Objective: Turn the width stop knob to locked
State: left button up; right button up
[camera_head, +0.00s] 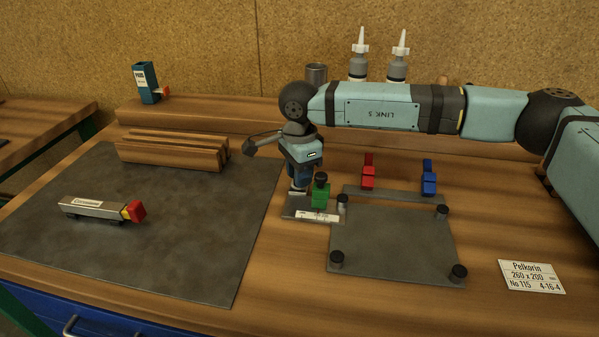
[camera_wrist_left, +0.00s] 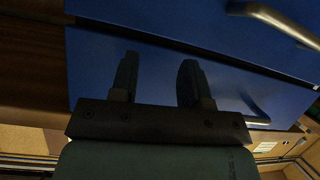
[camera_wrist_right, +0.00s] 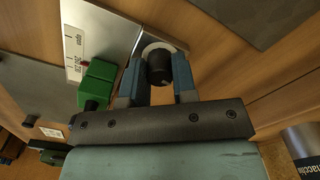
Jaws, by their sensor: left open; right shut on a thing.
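In the right wrist view, my right gripper (camera_wrist_right: 158,75) is shut on a round black knob (camera_wrist_right: 160,66), with one finger on each side. The knob sits in a pale ring at the edge of a metal plate (camera_wrist_right: 115,25) with a printed scale. In the head view, my right gripper (camera_head: 298,189) points down at this plate and hides the knob. A green block (camera_head: 320,195) with a black knob on top stands close to the right of the gripper. My left gripper (camera_wrist_left: 158,82) is open and empty before a blue drawer front; it is outside the head view.
A grey plate (camera_head: 395,243) with black corner knobs lies to the right, with red (camera_head: 368,174) and blue (camera_head: 429,180) blocks behind it. Wooden strips (camera_head: 170,150) and a metal tool (camera_head: 95,209) lie on the left. Two bottles stand at the back. The dark mat's front is clear.

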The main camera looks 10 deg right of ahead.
jog(key=m, duration=0.8)
jog(key=shift+m, duration=0.4)
jog(key=m+p, duration=0.1)
jog(key=m, duration=0.3)
jog(key=shift+m, duration=1.8)
jog(key=o, duration=0.9)
jog(key=shift+o, duration=0.2)
notch_tip(320, 180, up, 14)
jog(key=p, duration=0.2)
